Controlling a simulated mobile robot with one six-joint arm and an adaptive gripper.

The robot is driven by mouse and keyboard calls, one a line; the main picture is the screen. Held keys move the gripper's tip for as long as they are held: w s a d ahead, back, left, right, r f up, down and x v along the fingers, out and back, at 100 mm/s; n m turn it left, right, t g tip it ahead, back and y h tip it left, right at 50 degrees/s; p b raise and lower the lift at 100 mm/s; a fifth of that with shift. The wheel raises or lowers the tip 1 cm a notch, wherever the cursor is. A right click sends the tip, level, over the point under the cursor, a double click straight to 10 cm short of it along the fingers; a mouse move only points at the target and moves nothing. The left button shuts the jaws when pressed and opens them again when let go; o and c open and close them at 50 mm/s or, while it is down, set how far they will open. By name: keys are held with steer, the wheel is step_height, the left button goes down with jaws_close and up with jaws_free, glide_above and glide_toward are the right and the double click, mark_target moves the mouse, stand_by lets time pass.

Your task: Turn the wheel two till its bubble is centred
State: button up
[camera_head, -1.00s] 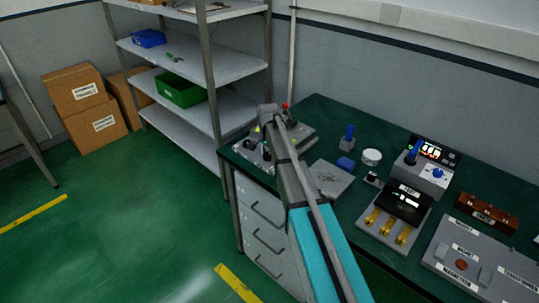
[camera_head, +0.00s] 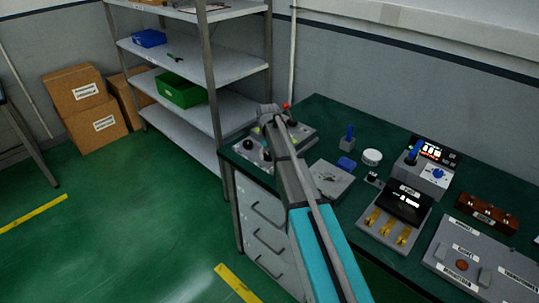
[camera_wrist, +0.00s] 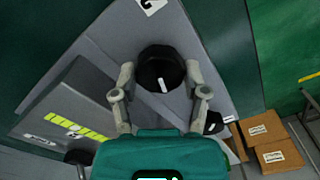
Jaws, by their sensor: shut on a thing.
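A black wheel (camera_wrist: 160,66) with a white mark sits on a grey panel (camera_wrist: 215,58) in the wrist view. My gripper (camera_wrist: 160,78) is shut on this wheel, one finger on each side. A white label with a dark figure is cut off at the top edge, so I cannot tell the wheel's number. A yellow-green level vial (camera_wrist: 72,127) with dark lines lies on a raised block at lower left. Its bubble is too small to place surely. In the head view, my arm partly hides the levelling panel (camera_head: 304,137) at the table's far left corner.
Another black knob (camera_wrist: 213,122) stands right of my gripper. On the green table are a grey plate (camera_head: 330,180), a blue block (camera_head: 346,163), a white round tin (camera_head: 371,157) and a device with brass levers (camera_head: 388,229). A shelf rack (camera_head: 210,68) stands behind left.

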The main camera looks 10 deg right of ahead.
steer(key=n, duration=0.5)
steer(key=shift+w+n, duration=0.1)
steer(key=shift+n, duration=0.2)
steer(key=n, duration=0.5)
stand_by(0.4)
steer(key=o, duration=1.1)
steer(key=shift+o, duration=0.2)
